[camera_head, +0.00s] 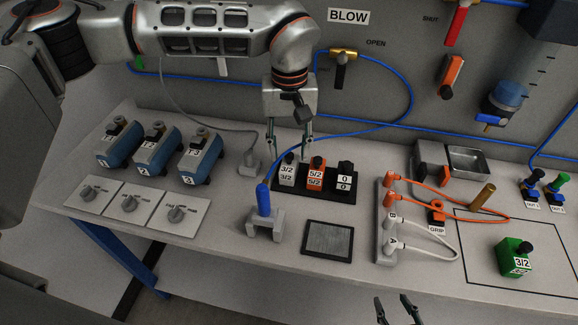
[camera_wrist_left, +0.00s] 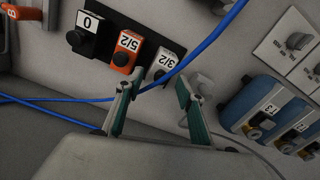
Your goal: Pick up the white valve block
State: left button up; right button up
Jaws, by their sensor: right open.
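The white valve block (camera_head: 287,174), marked 3/2 with a dark knob on top, stands at the left end of a black tray (camera_head: 327,195). It also shows in the left wrist view (camera_wrist_left: 169,62), just beyond the fingertips, partly crossed by a blue hose. My left gripper (camera_head: 289,155) is open and points down at the white block, with its fingertips close above or behind it; I cannot tell whether they touch it. My right gripper (camera_head: 396,304) is open and empty at the bottom edge.
An orange block (camera_head: 316,174) and a black block (camera_head: 345,179) stand to the right in the same tray. The blue hose (camera_head: 230,151) runs behind. A blue-handled plug on a grey stand (camera_head: 264,215) is in front. A green block (camera_head: 515,257) sits at right.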

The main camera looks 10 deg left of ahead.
aim_at(289, 154)
pick_arm(q)
jog(key=shift+f, duration=1.55)
jog(key=shift+c, duration=0.5)
grip_shut()
jog(key=shift+r, duration=0.1)
